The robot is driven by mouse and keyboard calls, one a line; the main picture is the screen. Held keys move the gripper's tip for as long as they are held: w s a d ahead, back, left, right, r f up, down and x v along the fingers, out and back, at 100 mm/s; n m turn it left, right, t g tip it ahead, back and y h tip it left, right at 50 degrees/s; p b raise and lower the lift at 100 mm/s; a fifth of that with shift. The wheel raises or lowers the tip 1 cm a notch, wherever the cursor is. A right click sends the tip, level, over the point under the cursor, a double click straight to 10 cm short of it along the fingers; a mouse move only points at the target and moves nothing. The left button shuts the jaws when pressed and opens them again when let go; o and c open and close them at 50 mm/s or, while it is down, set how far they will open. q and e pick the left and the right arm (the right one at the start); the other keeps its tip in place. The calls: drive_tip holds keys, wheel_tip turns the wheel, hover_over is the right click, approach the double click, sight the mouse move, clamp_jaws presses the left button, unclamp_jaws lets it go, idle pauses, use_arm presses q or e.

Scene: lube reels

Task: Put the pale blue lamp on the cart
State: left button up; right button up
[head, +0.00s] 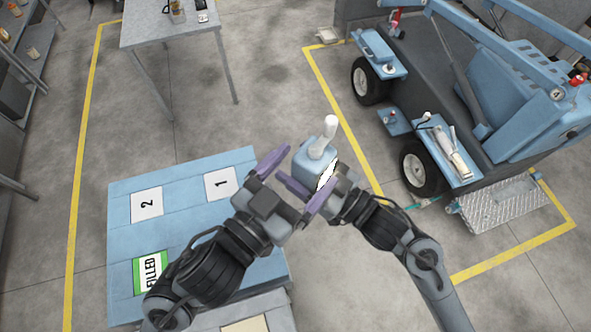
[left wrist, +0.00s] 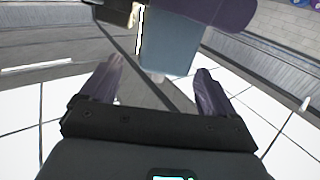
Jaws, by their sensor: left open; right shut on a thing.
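The pale blue lamp (head: 312,164) has a boxy blue body and a white knobbed top. My right gripper (head: 318,181) is shut on it and holds it up; one purple finger shows in front, the other is mostly hidden. My left gripper (head: 308,168) is open, its purple fingers reaching around the lamp's near side. In the left wrist view the lamp's body (left wrist: 168,45) is ahead of and between the open left fingers (left wrist: 157,78), apparently apart from them. The blue-topped platform (head: 180,182) on the left may be the cart; its labels read 1, 2 and FILLED.
A blue wheeled machine (head: 520,90) stands at the right, with a white and blue item (head: 447,150) on its side step. A grey table (head: 160,32) with small items is at the back. Shelves (head: 25,60) line the left edge. Open concrete floor lies between.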

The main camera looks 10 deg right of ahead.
sight(326, 146)
use_arm(q)
drive_tip(key=shift+x, duration=3.25)
drive_tip(key=shift+s+d, duration=0.1)
drive_tip(key=c, duration=1.2)
drive_tip(key=shift+c, duration=1.4)
use_arm(e)
drive_tip(key=o, duration=1.2)
drive_tip(key=shift+o, duration=1)
drive_tip(key=shift+d, duration=0.15)
